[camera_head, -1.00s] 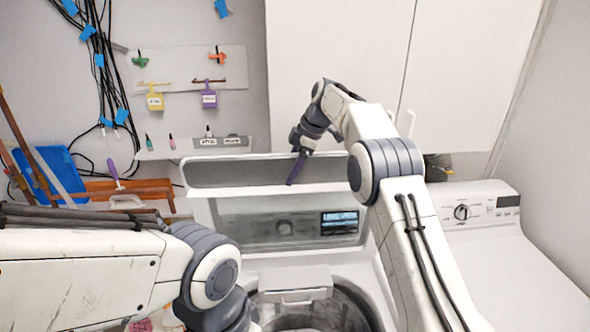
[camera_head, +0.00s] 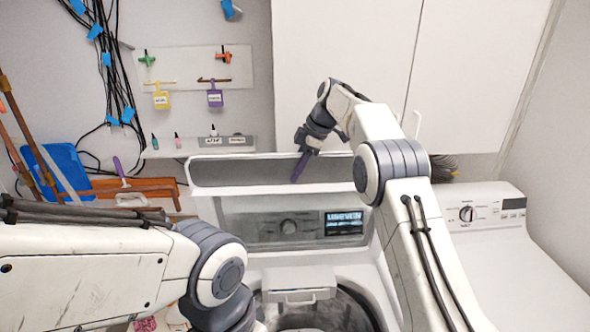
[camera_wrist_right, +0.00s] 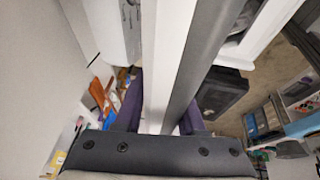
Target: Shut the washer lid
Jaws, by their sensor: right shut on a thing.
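The washer lid (camera_head: 235,173) stands raised at the back of the white top-load washer (camera_head: 350,268), its drum opening uncovered below. My right gripper (camera_head: 300,167) is at the lid's top edge, right of its middle, with a purple finger in front of the panel. In the right wrist view the purple fingers of my right gripper (camera_wrist_right: 160,115) lie on both sides of the lid's edge (camera_wrist_right: 178,60), shut on it. My left arm crosses the lower left, and its gripper is out of view.
A second white machine (camera_head: 480,215) stands at the right. White cabinets (camera_head: 340,70) hang above the washer. A small shelf (camera_head: 215,142) and a pegboard (camera_head: 195,70) are on the wall at the left, near hanging cables (camera_head: 105,60).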

